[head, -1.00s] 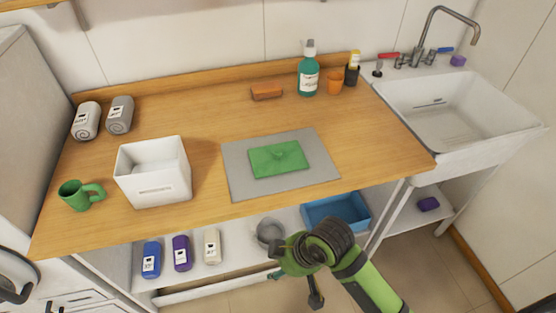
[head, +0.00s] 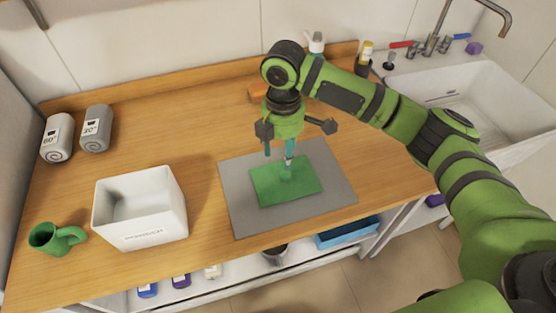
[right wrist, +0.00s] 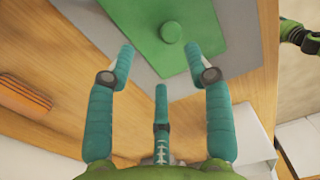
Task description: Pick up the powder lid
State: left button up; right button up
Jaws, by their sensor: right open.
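The powder lid (head: 265,188) is a flat green rectangle with a small round knob. It lies on a grey mat (head: 235,215) on the wooden counter. In the right wrist view the lid (right wrist: 208,20) and its knob (right wrist: 172,33) show at the top, beyond the fingertips. My right gripper (head: 291,152) points down above the lid and hides part of it, including the knob, in the head view. In the right wrist view the gripper (right wrist: 162,58) has its teal fingers spread and empty. I cannot tell the exact height above the lid. My left gripper does not show.
A white box (head: 140,220) and a green mug (head: 55,238) stand left of the mat. An orange block (head: 258,92) lies behind my gripper. The sink (head: 500,105) is at right. A blue tray (head: 345,233) sits below the counter.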

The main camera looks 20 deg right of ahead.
aim_at(286, 173)
jog(key=s+f+p, duration=0.2)
jog(key=shift+s+d+f, duration=0.15)
jog(key=shift+s+f, duration=0.05)
jog(key=shift+f, duration=0.15)
jog(key=f, duration=0.2)
jog(key=shift+w+f, duration=0.3)
jog(key=shift+f, duration=0.4)
jog(key=c, duration=0.8)
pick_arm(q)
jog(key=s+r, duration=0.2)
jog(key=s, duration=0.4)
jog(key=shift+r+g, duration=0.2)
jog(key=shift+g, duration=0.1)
pick_arm(e)
jog(key=shift+c, duration=0.3)
